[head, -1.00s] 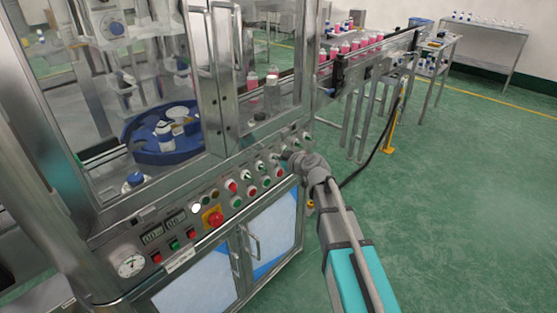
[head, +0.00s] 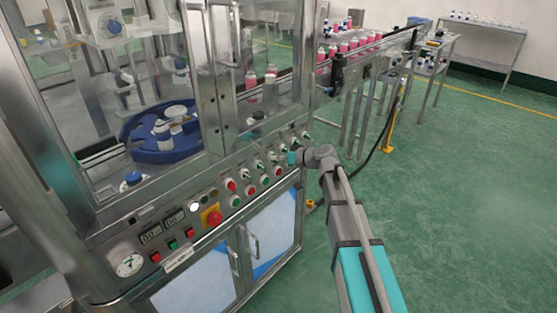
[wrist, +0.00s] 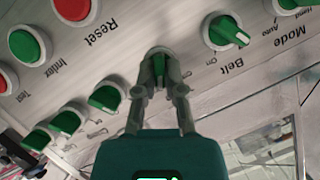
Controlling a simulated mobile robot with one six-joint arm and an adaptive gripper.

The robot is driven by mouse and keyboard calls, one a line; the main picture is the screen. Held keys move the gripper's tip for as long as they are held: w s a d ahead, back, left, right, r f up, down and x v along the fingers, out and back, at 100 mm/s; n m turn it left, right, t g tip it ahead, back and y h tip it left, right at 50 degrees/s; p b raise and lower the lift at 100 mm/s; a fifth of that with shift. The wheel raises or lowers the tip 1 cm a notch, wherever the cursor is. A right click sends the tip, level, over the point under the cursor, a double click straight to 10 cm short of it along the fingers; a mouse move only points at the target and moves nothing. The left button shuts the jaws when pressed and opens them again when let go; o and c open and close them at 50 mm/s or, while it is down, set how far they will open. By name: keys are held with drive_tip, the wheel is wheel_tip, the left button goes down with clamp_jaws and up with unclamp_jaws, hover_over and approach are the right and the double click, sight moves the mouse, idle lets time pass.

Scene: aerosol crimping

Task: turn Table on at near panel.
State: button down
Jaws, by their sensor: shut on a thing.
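In the wrist view a green selector knob (wrist: 158,68) on the near panel (wrist: 128,28) sits between my two fingertips. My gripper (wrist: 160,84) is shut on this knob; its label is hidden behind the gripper. To its right is a similar green knob (wrist: 227,32) labelled Belt. In the head view my gripper (head: 291,158) is small, at the panel's right part, and its fingertips are too small to make out. The blue rotary table (head: 148,152) stands behind the machine's glass.
Close by in the wrist view are a red Reset button (wrist: 73,7), a green Index button (wrist: 27,47) and several green knobs. The head view shows a red emergency button (head: 214,217) on the left part. A conveyor with pink bottles (head: 335,50) runs behind; green floor at right is clear.

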drive_tip(key=shift+a, duration=0.1)
idle(0.3)
drive_tip(key=c, duration=0.8)
unclamp_jaws()
drive_tip(key=shift+o, duration=0.3)
